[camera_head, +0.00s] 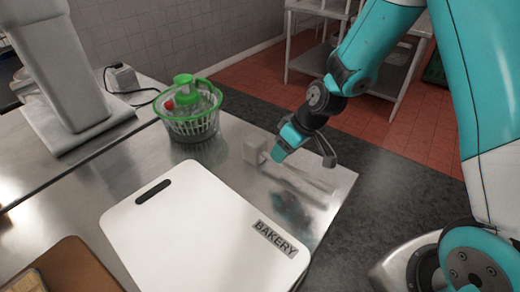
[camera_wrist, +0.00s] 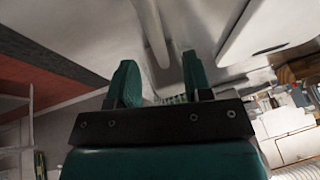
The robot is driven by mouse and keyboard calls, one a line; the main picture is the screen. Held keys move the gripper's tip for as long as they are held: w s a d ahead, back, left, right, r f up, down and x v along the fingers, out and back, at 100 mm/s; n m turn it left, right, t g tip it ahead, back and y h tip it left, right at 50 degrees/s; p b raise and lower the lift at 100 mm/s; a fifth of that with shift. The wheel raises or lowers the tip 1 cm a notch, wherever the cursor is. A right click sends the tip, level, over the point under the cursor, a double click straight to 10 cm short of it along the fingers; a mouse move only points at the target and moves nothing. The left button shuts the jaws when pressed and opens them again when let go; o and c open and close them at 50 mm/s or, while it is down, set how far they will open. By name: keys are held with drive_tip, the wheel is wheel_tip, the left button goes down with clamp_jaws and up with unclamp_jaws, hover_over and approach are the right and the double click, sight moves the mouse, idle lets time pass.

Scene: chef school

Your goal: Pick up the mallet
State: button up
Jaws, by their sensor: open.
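The mallet (camera_head: 256,152) is pale grey and lies on the steel table near its right edge. Its blocky head is to the left and its handle runs right and toward the front. My gripper (camera_head: 281,154) is above the mallet near the head end, with its teal fingers pointing down. In the wrist view my gripper (camera_wrist: 158,60) is open, its two fingers apart with nothing held. A long pale rod, seemingly the mallet's handle (camera_wrist: 152,30), shows beyond and between the fingertips. I cannot tell the exact gap between them.
A white cutting board (camera_head: 190,230) marked BAKERY lies in front on the steel table (camera_head: 225,160). A green-rimmed basket (camera_head: 190,122) with items inside stands behind, left of the mallet. A grey appliance (camera_head: 75,110) stands at the back left. The table's right edge is close to the mallet.

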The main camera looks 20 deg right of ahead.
drive_tip(key=shift+w+p+x, duration=0.15)
drive_tip(key=shift+p+x, duration=0.35)
drive_tip(key=shift+x, duration=0.85)
drive_tip(key=shift+w+p+x, duration=0.15)
drive_tip(key=shift+p+x, duration=0.3)
drive_tip(key=shift+x, duration=0.9)
drive_tip(key=shift+a+r, duration=0.15)
drive_tip(key=shift+r, duration=0.05)
clamp_jaws()
